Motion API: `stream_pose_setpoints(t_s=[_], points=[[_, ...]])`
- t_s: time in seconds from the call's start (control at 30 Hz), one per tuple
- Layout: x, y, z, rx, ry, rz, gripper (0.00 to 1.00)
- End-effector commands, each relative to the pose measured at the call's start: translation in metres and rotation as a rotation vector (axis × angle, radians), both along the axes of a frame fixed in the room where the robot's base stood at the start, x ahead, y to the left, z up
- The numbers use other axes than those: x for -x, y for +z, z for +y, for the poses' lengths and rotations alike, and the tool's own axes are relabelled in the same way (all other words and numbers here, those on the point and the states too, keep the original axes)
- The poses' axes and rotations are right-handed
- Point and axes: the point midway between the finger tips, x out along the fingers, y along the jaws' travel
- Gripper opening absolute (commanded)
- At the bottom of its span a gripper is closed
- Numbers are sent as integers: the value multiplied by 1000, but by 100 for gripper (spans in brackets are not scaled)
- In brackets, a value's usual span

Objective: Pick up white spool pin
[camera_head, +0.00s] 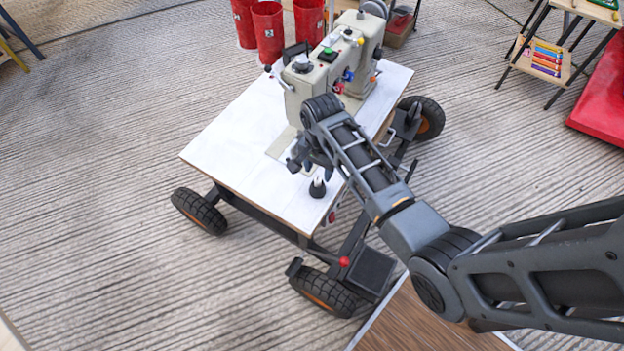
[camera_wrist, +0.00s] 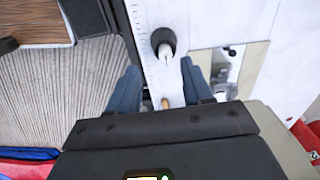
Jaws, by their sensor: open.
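A small black round base (camera_head: 317,188) stands on the white table near its front edge. The wrist view shows this black base (camera_wrist: 163,38) with a small white pin (camera_wrist: 165,52) on it, which looks like the white spool pin. My gripper (camera_head: 308,162) is above the table by the sewing machine (camera_head: 331,62). In the wrist view, my gripper (camera_wrist: 162,84) has its two fingers apart with nothing held between them. The pin and base lie beyond the fingertips, apart from them. A small tan-tipped peg (camera_wrist: 165,103) shows between the fingers, partly hidden.
The white wheeled table (camera_head: 235,140) has bare space left of the machine. Red cups (camera_head: 268,30) stand behind it. A small stand with a xylophone (camera_head: 547,58) and a red mat (camera_head: 603,95) are at right. Ribbed floor surrounds the table.

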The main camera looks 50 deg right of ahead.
Motion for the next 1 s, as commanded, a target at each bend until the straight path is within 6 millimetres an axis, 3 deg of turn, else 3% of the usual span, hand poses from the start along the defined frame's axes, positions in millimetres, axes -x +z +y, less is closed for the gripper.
stream_pose_setpoints(t_s=[0.17,0.73,1.0], points=[[-5,-2,-5,-10,-29,27,50],[-8,-69,-11,-10,-27,26,50],[-9,-73,-11,-10,-26,24,50]])
